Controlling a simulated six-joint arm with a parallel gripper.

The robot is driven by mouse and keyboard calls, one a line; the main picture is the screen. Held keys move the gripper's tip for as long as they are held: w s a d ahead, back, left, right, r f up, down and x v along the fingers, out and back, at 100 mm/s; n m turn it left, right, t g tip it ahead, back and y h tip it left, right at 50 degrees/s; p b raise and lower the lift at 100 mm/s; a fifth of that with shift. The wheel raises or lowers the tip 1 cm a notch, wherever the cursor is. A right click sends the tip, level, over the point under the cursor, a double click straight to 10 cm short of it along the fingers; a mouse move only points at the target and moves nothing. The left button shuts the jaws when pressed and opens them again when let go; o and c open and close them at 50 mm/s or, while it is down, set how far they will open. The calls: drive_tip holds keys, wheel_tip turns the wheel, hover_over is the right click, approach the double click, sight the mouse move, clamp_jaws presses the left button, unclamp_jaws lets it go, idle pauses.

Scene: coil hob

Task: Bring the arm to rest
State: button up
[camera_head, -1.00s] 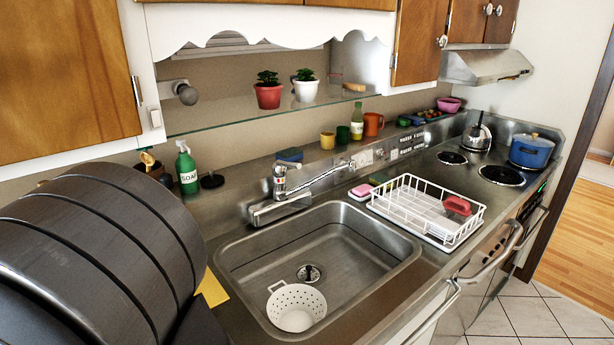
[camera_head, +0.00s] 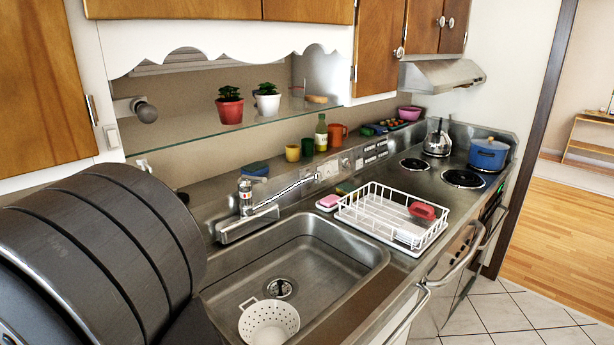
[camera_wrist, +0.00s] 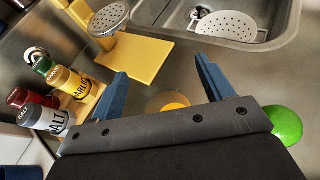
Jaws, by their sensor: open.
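My gripper (camera_wrist: 161,66) shows in the wrist view with its two blue fingers spread apart. No object is held between them. The fingers are above the steel counter (camera_wrist: 185,65), pointing toward the sink side. An orange-yellow round thing (camera_wrist: 168,100) shows low between the fingers, partly hidden by the gripper body. A green round thing (camera_wrist: 285,125) is just right of the gripper body. In the head view my gripper is not visible; a large dark grey part of my arm fills the lower left and hides the counter there.
The sink (camera_head: 330,255) holds a white colander (camera_head: 268,322). A dish rack (camera_head: 375,215), kettle (camera_head: 437,138) and blue pot (camera_head: 487,154) stand farther right. A glass shelf (camera_head: 190,138) hangs above.

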drive_tip(key=w+d+r, duration=0.3)
drive_tip(key=d+r, duration=0.4)
drive_tip(key=d, duration=0.4)
drive_tip(key=shift+n+y, duration=0.3)
drive_tip(key=shift+n, duration=0.1)
drive_tip(key=shift+w+a+f, duration=0.8)
drive_tip(key=shift+a+f, duration=0.2)
drive_tip(key=shift+f, duration=0.25)
drive_tip(key=shift+w+a+f, duration=0.85)
drive_tip(key=shift+a+f, duration=0.1)
drive_tip(key=shift+f, duration=0.3)
drive_tip(key=shift+w+a+f, duration=0.8)
drive_tip(key=shift+a+f, duration=0.2)
drive_tip(key=shift+f, duration=0.25)
drive_tip(key=shift+r, duration=0.15)
drive_tip(key=s+d+r, duration=0.4)
drive_tip(key=s+r, duration=0.1)
drive_tip(key=r, duration=0.1)
drive_tip(key=shift+d+m, duration=0.25)
drive_tip(key=shift+m, duration=0.15)
drive_tip(key=shift+d, duration=0.1)
